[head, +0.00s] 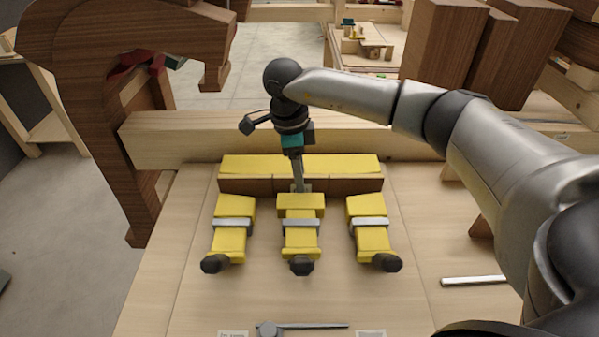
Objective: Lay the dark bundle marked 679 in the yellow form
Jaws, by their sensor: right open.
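The yellow form lies on the pale bench: a long yellow back bar (250,163) with three yellow clamp blocks in front, left (230,240), middle (300,240) and right (373,238). A dark brown strip (245,185) runs along the front of the back bar, between it and the blocks. No number 679 is readable on it, so I cannot tell if it is the marked bundle. My right gripper (300,187) points down over the strip's middle, just behind the middle block. Its jaws are open; the fingers hide part of the strip. My left gripper is out of view.
A thick pale beam (190,138) crosses behind the form. A big dark curved wooden piece (75,110) stands at left, dark timbers (440,45) at upper right. A metal tool (300,326) and a metal bar (472,281) lie on the bench. Bare bench surrounds the form's front.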

